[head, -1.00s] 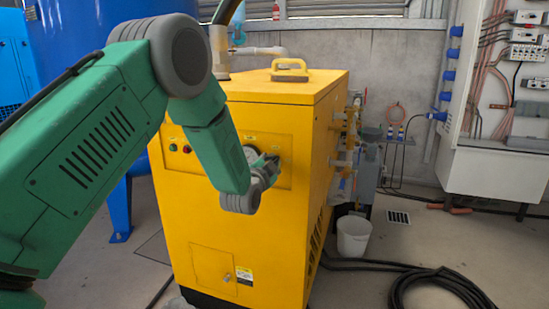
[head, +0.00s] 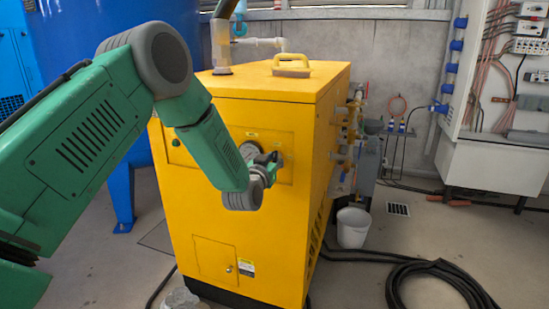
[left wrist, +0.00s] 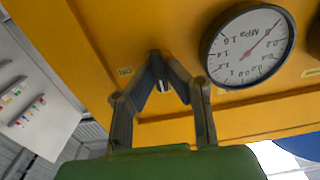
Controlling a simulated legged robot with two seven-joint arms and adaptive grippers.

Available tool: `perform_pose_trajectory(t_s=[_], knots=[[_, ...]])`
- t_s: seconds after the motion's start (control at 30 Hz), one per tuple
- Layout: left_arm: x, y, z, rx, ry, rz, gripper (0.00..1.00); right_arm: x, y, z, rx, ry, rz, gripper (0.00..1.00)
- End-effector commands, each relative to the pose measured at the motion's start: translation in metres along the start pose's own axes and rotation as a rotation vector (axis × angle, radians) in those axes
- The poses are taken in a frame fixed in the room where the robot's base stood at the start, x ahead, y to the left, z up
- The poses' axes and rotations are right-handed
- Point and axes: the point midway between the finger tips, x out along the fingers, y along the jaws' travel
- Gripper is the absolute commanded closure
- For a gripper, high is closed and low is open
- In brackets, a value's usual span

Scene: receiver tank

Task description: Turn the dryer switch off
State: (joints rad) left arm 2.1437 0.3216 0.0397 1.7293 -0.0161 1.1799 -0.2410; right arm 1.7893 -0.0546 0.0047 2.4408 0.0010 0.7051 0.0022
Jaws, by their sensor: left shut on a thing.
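The yellow dryer (head: 255,210) stands in the middle of the head view, with a control panel on its front. My left gripper (head: 277,160) is at the right part of that panel. The left wrist view shows its two fingers (left wrist: 167,78) closed in on a small dark switch (left wrist: 161,69) at the panel face. The fingers hide most of the switch, so I cannot tell its setting. A round pressure gauge (left wrist: 248,46) sits beside the gripper. My right gripper is not in view.
A green lamp (head: 176,143) shows left of my arm. Pipes and valves (head: 350,125) line the dryer's right side. A white bucket (head: 353,228) and a coiled black hose (head: 440,270) are on the floor. A blue tank (head: 100,50) stands behind my arm.

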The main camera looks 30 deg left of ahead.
Motion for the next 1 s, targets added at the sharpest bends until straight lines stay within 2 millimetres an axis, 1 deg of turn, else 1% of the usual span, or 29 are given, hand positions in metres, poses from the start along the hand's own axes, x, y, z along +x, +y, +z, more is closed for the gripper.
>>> perform_pose_trajectory(t_s=[0.03, 0.27, 0.67, 0.7, 0.73, 1.0], knots=[[-0.0031, -0.0016, 0.0101, -0.013, -0.023, -0.001, 1.0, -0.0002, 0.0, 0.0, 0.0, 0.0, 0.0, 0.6], [-0.0033, 0.0001, 0.0102, -0.052, -0.023, 0.001, 1.0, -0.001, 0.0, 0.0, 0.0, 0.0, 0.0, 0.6], [-0.0034, 0.0011, 0.0102, -0.057, -0.023, 0.002, 1.0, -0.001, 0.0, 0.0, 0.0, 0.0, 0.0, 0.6], [-0.0033, 0.0012, 0.0101, -0.057, -0.023, 0.002, 0.78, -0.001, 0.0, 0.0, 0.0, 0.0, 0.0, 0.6], [-0.0032, 0.0011, 0.01, -0.057, -0.022, 0.002, 0.69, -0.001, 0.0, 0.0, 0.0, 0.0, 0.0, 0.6], [-0.003, 0.0009, 0.0037, -0.057, -0.01, 0.002, 0.69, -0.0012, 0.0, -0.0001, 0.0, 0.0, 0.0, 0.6]])
